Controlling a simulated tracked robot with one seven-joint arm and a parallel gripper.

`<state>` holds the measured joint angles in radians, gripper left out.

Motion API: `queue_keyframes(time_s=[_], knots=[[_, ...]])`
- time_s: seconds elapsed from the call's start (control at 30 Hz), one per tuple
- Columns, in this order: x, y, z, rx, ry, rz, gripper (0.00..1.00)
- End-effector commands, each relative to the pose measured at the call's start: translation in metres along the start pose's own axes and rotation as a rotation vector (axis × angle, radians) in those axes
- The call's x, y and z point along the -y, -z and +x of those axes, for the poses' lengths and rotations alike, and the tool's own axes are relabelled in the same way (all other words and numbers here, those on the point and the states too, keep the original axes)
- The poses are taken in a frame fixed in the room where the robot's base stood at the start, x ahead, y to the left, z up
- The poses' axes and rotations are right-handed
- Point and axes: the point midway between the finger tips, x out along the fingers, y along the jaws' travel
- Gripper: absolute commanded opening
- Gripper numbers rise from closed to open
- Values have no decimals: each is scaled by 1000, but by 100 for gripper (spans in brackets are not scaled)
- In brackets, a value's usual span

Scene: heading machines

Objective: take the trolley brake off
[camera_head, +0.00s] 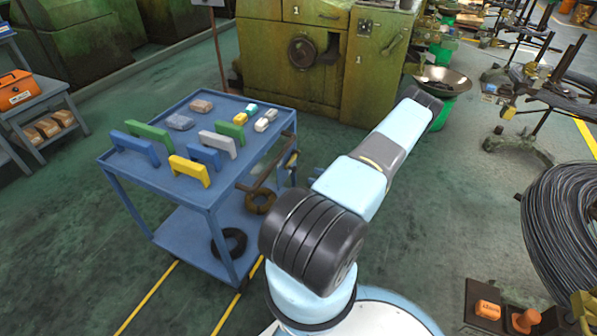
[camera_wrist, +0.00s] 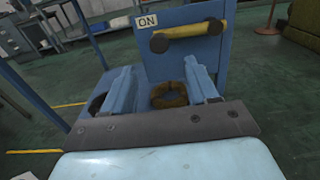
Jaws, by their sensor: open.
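The blue trolley (camera_head: 190,235) stands left of my arm in the head view, with its near right side facing my arm. The wrist view shows a blue plate (camera_wrist: 182,72) on it carrying a yellow brake lever (camera_wrist: 190,32) with dark round ends. The lever lies nearly level, its left end beside a white "ON" label (camera_wrist: 147,21). A small yellowish part that may be the lever (camera_head: 291,160) shows at the trolley's side in the head view. My gripper (camera_wrist: 160,76) is open and empty, its blue fingers apart, below and short of the lever. My arm mostly hides it in the head view.
Coloured handles and blocks lie on the trolley top, and dark and brown rings (camera_head: 229,242) on its lower shelf. A green machine (camera_head: 300,75) stands behind. A wire coil (camera_head: 560,230) is at right. Floor between trolley and machine is clear.

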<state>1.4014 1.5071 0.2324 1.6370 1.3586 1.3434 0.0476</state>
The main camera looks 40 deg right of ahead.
Motion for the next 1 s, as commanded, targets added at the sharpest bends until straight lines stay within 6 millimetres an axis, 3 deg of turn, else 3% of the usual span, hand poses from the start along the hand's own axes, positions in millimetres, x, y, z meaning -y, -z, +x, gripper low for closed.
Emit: queue_keyframes(time_s=[0.3,0.5,0.97,1.0], knots=[[-1,-1,58,2,-5,0,58],[-1,0,81,0,-4,0,58],[-1,-1,91,1,-3,0,58],[-1,-1,91,1,-3,0,55]])
